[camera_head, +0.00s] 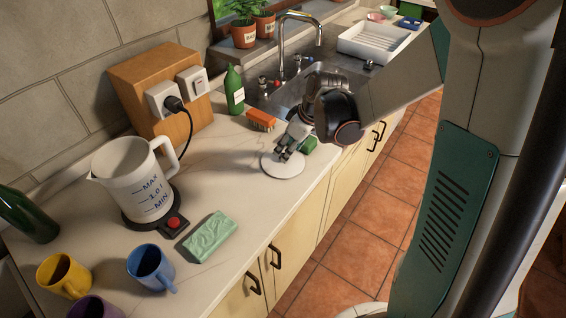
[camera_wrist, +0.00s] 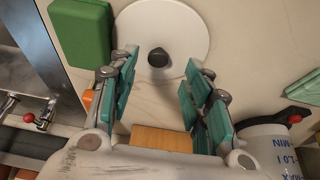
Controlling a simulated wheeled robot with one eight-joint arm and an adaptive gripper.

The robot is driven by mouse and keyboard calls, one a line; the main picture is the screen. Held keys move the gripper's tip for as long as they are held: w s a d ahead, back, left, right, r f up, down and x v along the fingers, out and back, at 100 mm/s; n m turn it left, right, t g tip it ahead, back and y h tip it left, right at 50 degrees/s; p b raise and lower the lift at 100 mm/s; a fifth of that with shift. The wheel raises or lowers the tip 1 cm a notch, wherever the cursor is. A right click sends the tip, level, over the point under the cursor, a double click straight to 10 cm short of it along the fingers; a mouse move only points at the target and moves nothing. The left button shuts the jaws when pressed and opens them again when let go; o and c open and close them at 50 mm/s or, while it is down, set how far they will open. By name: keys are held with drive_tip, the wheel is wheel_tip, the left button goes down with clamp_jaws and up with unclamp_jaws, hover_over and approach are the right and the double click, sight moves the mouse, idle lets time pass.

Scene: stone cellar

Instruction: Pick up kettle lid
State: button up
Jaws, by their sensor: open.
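The kettle lid (camera_head: 283,165) is a white round disc lying flat on the counter near its front edge. In the wrist view the lid (camera_wrist: 180,30) shows a dark knob (camera_wrist: 158,57) at its middle. My gripper (camera_head: 286,153) is over the lid, pointing down. In the wrist view my gripper (camera_wrist: 163,70) is open, with its green-padded fingers on either side of the knob and apart from it. The white kettle (camera_head: 136,178) with blue markings stands open-topped on its dark base (camera_head: 152,216) to the left.
A green sponge (camera_wrist: 82,32) lies close beside the lid. An orange brush (camera_head: 261,119) and a green bottle (camera_head: 234,91) stand behind, near the sink (camera_head: 290,97). A pale green block (camera_head: 210,236), a blue mug (camera_head: 150,268) and a yellow mug (camera_head: 64,275) are nearer. Counter between lid and kettle is clear.

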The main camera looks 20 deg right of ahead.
drive_tip(key=b+x, duration=0.1)
drive_tip(key=x, duration=0.3)
drive_tip(key=shift+w+f+b, duration=0.2)
drive_tip(key=shift+f+b, duration=0.1)
drive_tip(key=shift+b, duration=0.05)
drive_tip(key=shift+r, duration=0.1)
clamp_jaws()
